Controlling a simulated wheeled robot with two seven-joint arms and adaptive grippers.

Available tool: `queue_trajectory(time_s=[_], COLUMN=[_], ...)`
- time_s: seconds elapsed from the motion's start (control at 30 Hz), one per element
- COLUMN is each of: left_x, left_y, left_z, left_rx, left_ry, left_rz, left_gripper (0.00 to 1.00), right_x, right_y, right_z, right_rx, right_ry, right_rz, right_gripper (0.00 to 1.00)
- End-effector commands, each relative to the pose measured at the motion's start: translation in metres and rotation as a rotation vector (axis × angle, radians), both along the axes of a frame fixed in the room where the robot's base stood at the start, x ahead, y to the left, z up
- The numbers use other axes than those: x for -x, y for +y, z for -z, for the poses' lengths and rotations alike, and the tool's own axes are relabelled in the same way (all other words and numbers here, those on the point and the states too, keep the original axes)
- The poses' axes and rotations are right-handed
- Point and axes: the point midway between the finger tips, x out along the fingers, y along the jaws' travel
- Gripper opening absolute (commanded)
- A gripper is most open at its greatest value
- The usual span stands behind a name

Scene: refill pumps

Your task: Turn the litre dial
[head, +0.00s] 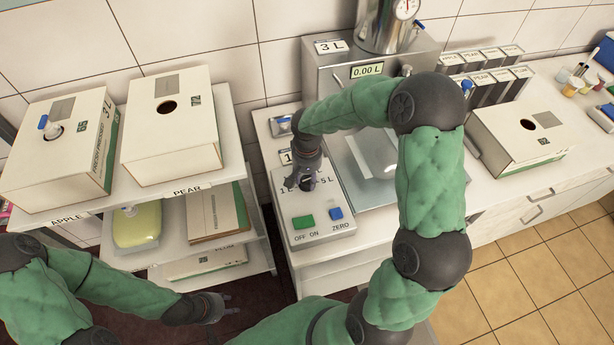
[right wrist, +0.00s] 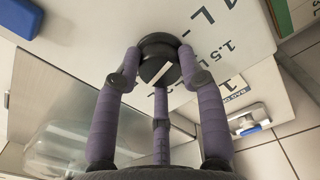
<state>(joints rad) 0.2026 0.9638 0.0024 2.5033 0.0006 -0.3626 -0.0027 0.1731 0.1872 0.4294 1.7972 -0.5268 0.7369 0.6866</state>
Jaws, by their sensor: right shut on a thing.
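The litre dial (right wrist: 158,60) is a round black knob with a white pointer line, on the sloping pale control box (head: 318,238). Printed marks "1 L" and "1.5 L" show beside it in the right wrist view. My right gripper (head: 308,182) reaches down onto the dial; in the right wrist view its purple-grey fingers (right wrist: 160,78) are closed around the knob, touching its sides. In the head view the gripper hides most of the dial and part of its scale. My left gripper (head: 228,304) is empty, fingers apart, low beside the shelf.
The box carries a green OFF/ON switch (head: 303,221) and a blue ZERO button (head: 336,213). A filling machine with a "0.00 L" display (head: 367,70) stands behind. Cartons (head: 168,115) fill the shelf at left; another carton (head: 525,135) is on the right counter.

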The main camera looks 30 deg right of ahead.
Motion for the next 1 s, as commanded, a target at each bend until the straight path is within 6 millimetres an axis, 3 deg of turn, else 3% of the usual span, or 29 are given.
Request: queue_trajectory(time_s=[1.0], left_x=[0.0], left_y=[0.0], left_z=[-0.038], left_rx=[0.0], left_ry=[0.0], left_rz=[0.0], left_gripper=[0.4], right_x=[0.0], right_y=[0.0], right_z=[-0.002], right_rx=[-0.001], right_ry=[0.001], right_rz=[-0.951], right_gripper=[0.07])
